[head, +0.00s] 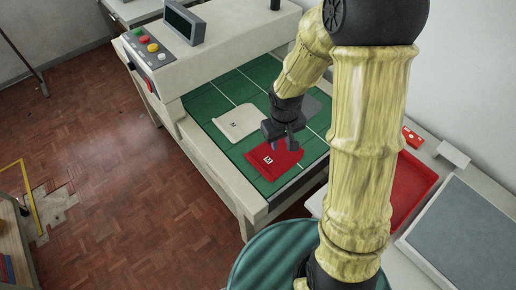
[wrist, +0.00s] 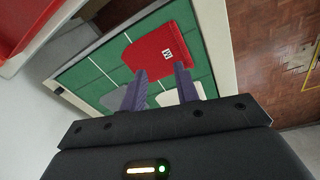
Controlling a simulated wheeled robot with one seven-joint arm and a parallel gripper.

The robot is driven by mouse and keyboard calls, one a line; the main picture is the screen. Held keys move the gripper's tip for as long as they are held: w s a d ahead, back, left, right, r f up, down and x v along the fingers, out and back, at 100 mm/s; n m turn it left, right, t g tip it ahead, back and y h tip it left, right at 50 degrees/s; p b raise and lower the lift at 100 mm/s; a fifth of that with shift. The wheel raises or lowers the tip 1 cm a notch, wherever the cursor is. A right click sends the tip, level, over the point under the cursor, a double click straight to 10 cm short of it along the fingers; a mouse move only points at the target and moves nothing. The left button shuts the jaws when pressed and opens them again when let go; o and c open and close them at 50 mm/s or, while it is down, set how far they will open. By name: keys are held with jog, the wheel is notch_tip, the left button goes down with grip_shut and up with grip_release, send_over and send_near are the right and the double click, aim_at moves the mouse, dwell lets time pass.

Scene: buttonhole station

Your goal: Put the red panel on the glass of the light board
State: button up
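The red panel (head: 268,165) lies flat on the green gridded bed of the machine, near its front edge, with a small white tag on it. It also shows in the wrist view (wrist: 158,45), beyond my fingertips. My gripper (head: 283,143) is above the far side of the red panel. In the wrist view its two fingers (wrist: 161,73) are apart with nothing between them. A flat grey-blue surface in a pale frame (head: 463,232), which looks like the light board, lies at the right and is cut off by the picture edge.
A cream panel (head: 238,122) and a grey panel (head: 318,108) lie on the green bed (head: 214,98). A red tray (head: 408,185), a small red box (head: 411,137) and a white block (head: 453,154) are on the right-hand bench. My arm hides part of that side.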

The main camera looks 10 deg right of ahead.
aim_at(258, 166)
jog(key=w+a+f+n+g, duration=0.1)
jog(key=w+a+f+n, duration=0.2)
jog(key=f, duration=0.8)
jog(key=w+a, duration=0.2)
jog(key=a, duration=0.1)
jog(key=shift+w+a+f, duration=0.15)
jog(key=shift+w+f, duration=0.15)
jog(key=shift+f, duration=0.05)
notch_tip(258, 166, down, 7)
jog(key=b, duration=0.5)
jog(key=shift+b, duration=0.4)
jog(key=p, duration=0.2)
jog(key=shift+r+p, duration=0.3)
jog(key=shift+r, duration=0.05)
jog(key=shift+p, duration=1.5)
